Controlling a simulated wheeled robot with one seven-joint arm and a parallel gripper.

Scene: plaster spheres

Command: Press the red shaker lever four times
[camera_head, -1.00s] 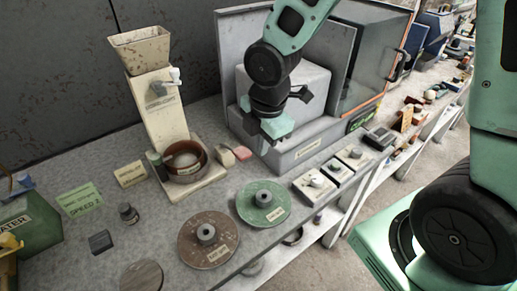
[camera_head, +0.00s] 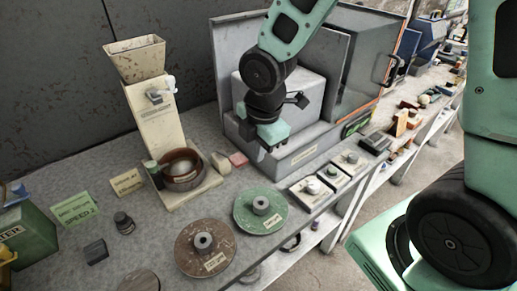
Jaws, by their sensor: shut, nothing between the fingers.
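A small dull-red block (camera_head: 238,159), which looks like the lever, sits low between the cream hopper machine (camera_head: 157,125) and the large grey machine (camera_head: 300,158). It is small in the picture, so I cannot tell whether it is up or pressed down. My gripper (camera_head: 261,152) points down just right of the red block, in front of the grey machine. It is shut and empty. A narrow gap shows between it and the block; I cannot tell their difference in depth.
A brown bowl (camera_head: 182,169) stands at the foot of the hopper machine. A green disc (camera_head: 246,221) and a brown disc (camera_head: 190,256) lie in front. Small boxes with knobs (camera_head: 312,189) line the bench edge at right. A green label card (camera_head: 74,209) stands at left.

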